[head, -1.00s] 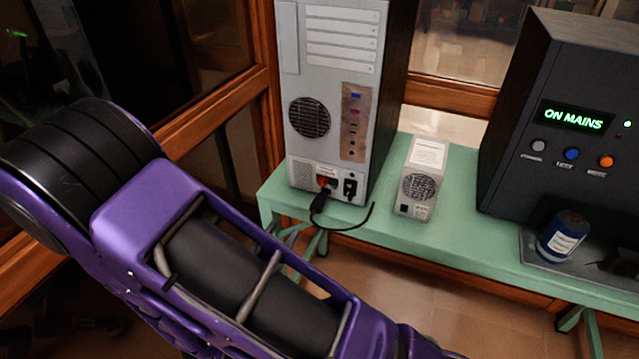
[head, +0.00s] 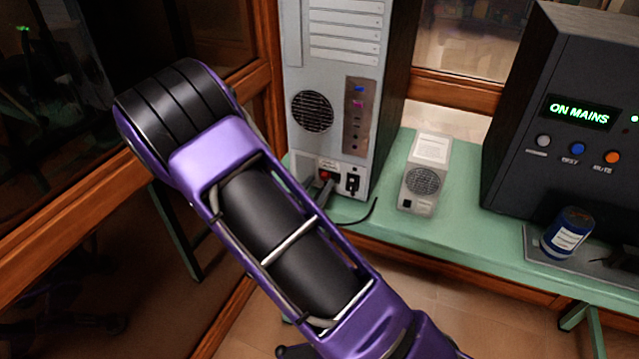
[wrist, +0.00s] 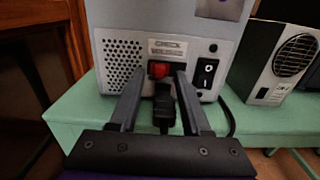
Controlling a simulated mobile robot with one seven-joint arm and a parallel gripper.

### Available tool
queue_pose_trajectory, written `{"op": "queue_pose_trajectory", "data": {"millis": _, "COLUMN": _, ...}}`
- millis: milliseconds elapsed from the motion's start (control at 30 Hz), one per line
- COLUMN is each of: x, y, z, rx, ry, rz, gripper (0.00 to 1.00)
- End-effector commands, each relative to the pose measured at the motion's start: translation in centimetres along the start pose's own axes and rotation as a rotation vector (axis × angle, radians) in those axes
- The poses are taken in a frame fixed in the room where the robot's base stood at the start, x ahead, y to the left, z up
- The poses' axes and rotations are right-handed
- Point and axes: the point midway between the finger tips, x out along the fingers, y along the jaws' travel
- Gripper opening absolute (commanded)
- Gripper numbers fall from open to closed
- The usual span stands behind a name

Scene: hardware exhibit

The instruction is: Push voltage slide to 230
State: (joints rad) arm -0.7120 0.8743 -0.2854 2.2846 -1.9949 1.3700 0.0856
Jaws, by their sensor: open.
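The red voltage slide (wrist: 158,70) sits in a dark slot on the grey computer tower's power supply, under a "CHECK VOLTAGE" label. It also shows as a small red spot in the head view (head: 324,174). Its number is too small to read. My gripper (wrist: 159,75) is open, with one dark finger on each side of the slide in the wrist view. The fingertips look close to the panel; I cannot tell whether they touch it. A black power plug (wrist: 163,108) is in the socket below the slide, between the fingers. My arm hides most of my gripper in the head view.
A black rocker switch (wrist: 206,74) is right of the slide. A small grey vented box (head: 424,180) stands right of the tower (head: 335,60) on the green bench (head: 470,235). A black unit reading "ON MAINS" (head: 570,90) and a blue can (head: 567,232) are farther right.

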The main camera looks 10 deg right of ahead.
Motion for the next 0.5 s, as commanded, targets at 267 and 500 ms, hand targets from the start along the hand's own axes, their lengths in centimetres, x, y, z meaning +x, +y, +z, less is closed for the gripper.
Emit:
{"op": "queue_pose_trajectory", "data": {"millis": 267, "x": 1.34, "y": -0.01, "z": 0.03, "rx": 0.0, "ry": -0.001, "rz": 0.0, "gripper": 0.47}}
{"op": "queue_pose_trajectory", "data": {"millis": 500, "x": 1.31, "y": 0.01, "z": 0.04, "rx": 0.0, "ry": -0.001, "rz": 0.001, "gripper": 0.37}}
